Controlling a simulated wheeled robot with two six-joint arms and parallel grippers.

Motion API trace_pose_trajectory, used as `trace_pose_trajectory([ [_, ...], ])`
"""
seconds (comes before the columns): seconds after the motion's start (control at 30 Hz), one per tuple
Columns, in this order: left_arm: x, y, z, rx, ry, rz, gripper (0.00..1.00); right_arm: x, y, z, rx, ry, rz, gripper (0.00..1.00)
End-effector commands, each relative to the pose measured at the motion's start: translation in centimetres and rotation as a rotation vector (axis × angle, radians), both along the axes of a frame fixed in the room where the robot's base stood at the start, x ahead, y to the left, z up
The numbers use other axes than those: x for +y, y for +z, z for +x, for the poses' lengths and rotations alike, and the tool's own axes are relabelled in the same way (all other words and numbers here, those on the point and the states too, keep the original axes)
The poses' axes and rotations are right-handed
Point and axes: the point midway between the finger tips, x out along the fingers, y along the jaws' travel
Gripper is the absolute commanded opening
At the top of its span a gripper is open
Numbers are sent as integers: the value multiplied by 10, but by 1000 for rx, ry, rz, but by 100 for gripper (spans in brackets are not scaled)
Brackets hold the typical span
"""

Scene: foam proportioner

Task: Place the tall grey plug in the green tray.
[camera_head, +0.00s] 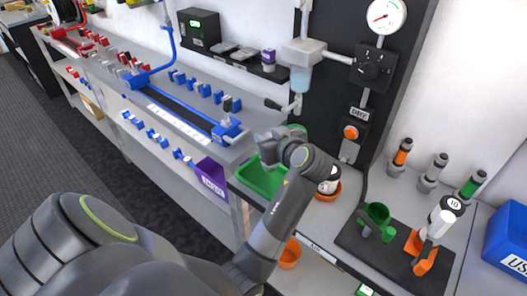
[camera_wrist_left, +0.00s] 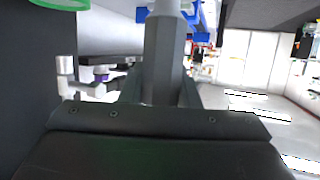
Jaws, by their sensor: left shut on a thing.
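My left gripper (camera_head: 270,141) is over the back part of the green tray (camera_head: 258,181), at the right end of the grey bench. In the left wrist view the left gripper (camera_wrist_left: 161,92) is shut on the tall grey plug (camera_wrist_left: 165,55), a grey many-sided body with a paler end. In the head view I cannot make the plug out; the gripper and wrist hide it. The tray is partly covered by my arm, and its visible floor looks empty. A green edge (camera_wrist_left: 60,4) at the top left of the wrist view may be the tray. My right gripper is not in view.
A black panel with a gauge (camera_head: 386,15) and a grey valve (camera_head: 304,52) stands just behind the tray. An orange dish (camera_head: 328,193) holding a white and dark piece is right of my forearm. A purple bin (camera_head: 211,178) hangs to the left.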

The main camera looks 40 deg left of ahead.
Motion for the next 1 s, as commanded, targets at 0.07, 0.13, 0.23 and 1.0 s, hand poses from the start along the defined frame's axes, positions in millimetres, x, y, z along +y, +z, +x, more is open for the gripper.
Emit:
trace_pose_trajectory([
  [0.07, 0, -8, 0, 2, 0, 2, 0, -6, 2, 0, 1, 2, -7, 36],
  [0.13, 1, -14, 0, 1, 1, 1, 0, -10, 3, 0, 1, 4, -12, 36],
  [0.23, 1, -28, -1, 4, 0, 2, 0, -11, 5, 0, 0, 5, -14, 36],
  [1.0, 1, -52, 0, -2, 0, 1, 51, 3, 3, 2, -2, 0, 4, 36],
])
